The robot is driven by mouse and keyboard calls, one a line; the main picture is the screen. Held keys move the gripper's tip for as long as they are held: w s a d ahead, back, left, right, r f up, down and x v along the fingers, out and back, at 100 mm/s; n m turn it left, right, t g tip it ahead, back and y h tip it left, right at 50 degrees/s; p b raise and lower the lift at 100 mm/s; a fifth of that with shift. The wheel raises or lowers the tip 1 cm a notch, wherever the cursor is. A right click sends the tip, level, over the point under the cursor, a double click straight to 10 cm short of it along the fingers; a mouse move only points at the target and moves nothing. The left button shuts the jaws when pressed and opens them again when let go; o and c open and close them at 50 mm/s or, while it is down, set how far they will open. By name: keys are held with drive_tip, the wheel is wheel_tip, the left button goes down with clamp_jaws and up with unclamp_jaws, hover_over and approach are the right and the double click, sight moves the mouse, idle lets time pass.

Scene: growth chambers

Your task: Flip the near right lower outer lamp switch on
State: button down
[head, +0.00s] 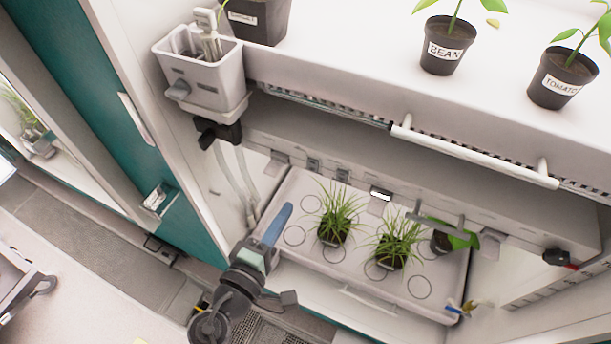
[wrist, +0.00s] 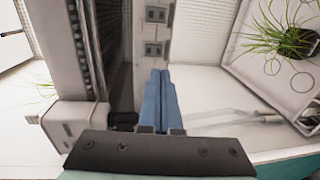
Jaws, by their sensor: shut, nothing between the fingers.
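My gripper (head: 288,207) is shut and empty, its blue fingers pointing up in front of the lower bay. In the wrist view the fingers (wrist: 160,74) lie together and point toward a pale strip. Two small grey switch-like plates (wrist: 155,14) (wrist: 154,48) sit on that strip, beyond the fingertips, with the lower one closest to them. In the head view similar small plates (head: 313,165) (head: 343,175) sit on the strip under the shelf, above and right of the fingertips. I see no contact. I cannot tell which plate is the named switch, or its on or off position.
A white tray (head: 300,262) with grassy plants (head: 335,215) (head: 396,240) is right of my gripper. A grey bin (head: 207,85) hangs at the upper left. A white bar handle (head: 475,158) runs along the shelf front. Potted plants (head: 447,45) (head: 563,78) stand above.

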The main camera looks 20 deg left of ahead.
sight(312, 170)
drive_tip(key=w, duration=0.3)
drive_tip(key=w+p, duration=0.1)
drive_tip(key=w, duration=0.2)
drive_tip(key=w+f, duration=0.1)
drive_tip(key=w, duration=0.3)
drive_tip(key=shift+d, duration=0.2)
drive_tip(key=shift+f, duration=0.15)
drive_tip(key=b, duration=0.3)
drive_tip(key=shift+w+t, duration=0.2)
drive_tip(key=shift+t, duration=0.2)
